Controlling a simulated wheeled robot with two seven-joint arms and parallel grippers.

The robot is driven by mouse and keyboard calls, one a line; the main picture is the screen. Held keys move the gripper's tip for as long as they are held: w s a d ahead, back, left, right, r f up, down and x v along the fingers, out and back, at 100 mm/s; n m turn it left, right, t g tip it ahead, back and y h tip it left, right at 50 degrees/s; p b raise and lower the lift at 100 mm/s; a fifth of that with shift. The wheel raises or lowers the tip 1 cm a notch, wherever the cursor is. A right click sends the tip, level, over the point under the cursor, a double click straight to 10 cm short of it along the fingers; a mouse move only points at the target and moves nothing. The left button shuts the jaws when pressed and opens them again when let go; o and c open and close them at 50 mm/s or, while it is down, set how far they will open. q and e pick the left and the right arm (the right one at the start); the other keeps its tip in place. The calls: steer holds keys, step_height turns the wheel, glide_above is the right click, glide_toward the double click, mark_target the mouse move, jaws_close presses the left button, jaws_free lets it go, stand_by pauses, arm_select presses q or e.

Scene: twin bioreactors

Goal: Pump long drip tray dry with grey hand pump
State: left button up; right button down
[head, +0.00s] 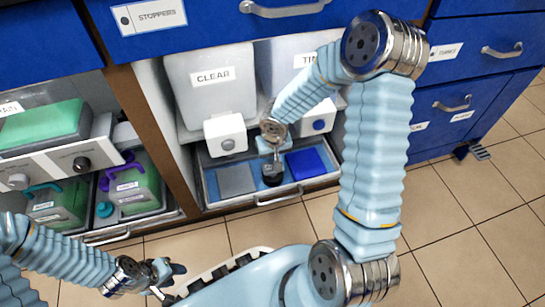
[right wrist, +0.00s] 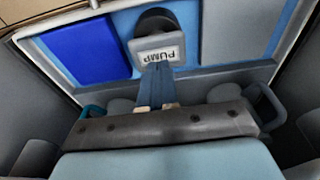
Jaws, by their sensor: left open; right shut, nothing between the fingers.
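The grey hand pump (head: 272,172) stands upright on its dark base in the long drip tray (head: 207,197), under the two tanks. In the right wrist view the pump's head (right wrist: 157,46) bears an upside-down PUMP label, with its dark base (right wrist: 155,19) behind. My right gripper (head: 271,150) is shut and empty, its fingertips (right wrist: 158,68) right at the pump's head; I cannot tell whether they touch. The tray has a light blue floor, a grey patch (head: 236,179) and a dark blue patch (head: 305,163). My left gripper (head: 167,280) is open and empty, low at the front.
A CLEAR tank (head: 211,85) and a second, partly hidden tank (head: 293,60) stand above the tray, with white boxes (head: 226,134) below them. Green-filled bottles (head: 133,185) stand in the left bay. Blue drawers (head: 442,100) are at right. Tiled floor at right is clear.

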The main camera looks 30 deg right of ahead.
steer(key=shift+f+b, duration=0.9)
steer(key=shift+f, duration=0.7)
steer(key=shift+r+p, duration=0.95)
steer(key=shift+r, duration=0.7)
steer(key=shift+s, duration=0.1)
